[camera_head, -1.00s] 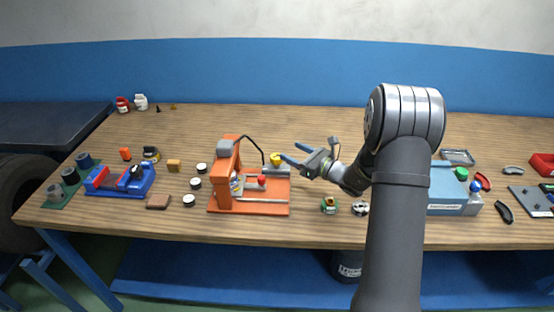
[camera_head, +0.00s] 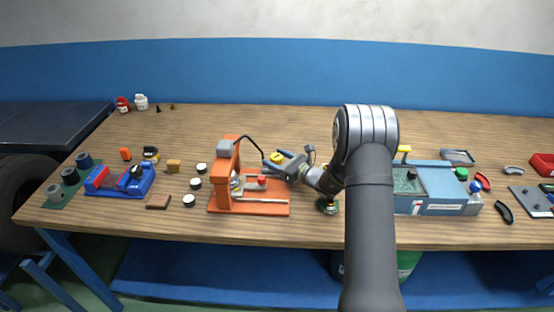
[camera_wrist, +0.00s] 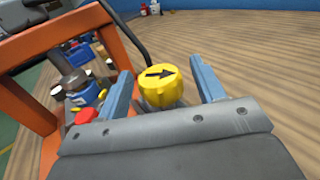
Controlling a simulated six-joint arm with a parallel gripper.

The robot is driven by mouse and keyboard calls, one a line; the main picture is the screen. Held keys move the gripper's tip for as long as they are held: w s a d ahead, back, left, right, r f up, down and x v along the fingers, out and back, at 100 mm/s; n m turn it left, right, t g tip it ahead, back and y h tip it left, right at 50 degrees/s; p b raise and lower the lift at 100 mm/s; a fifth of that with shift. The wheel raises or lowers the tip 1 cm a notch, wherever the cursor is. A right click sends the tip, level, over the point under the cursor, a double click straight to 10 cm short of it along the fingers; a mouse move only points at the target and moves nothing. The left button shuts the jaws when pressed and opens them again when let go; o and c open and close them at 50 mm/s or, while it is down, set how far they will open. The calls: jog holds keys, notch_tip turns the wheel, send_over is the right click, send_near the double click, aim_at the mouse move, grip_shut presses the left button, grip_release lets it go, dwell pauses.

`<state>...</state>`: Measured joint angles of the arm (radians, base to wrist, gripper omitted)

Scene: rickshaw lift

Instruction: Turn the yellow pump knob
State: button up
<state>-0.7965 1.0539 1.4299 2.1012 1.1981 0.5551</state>
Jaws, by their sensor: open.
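The yellow pump knob (camera_wrist: 160,86) has a black arrow on its top and, in the wrist view, stands between the fingers of my gripper (camera_wrist: 165,88). The fingers are apart, one on each side of the knob, with a visible gap on the right side. The left finger is close to the knob; I cannot tell if it touches. In the head view the knob (camera_head: 277,157) sits at the back right of the orange lift frame (camera_head: 226,190), and my gripper (camera_head: 281,159) is over it. The knob's lower part is partly hidden by my gripper.
A black hose (camera_wrist: 132,44) curves beside the knob. A red knob (camera_wrist: 86,116) lies left of my gripper. The orange frame stands close on the left. A blue-grey machine (camera_head: 445,190) is to the right. The wooden table behind the knob is clear.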

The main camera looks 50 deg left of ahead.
jog(key=c, duration=1)
jog(key=shift+o, duration=0.2)
jog(key=shift+s+m+t, duration=0.1)
jog(key=shift+m+t, duration=0.6)
jog(key=shift+t, duration=0.4)
jog(key=shift+m+t, duration=1.7)
jog(key=shift+t, duration=0.9)
jog(key=o, duration=1)
jog(key=shift+c, duration=0.2)
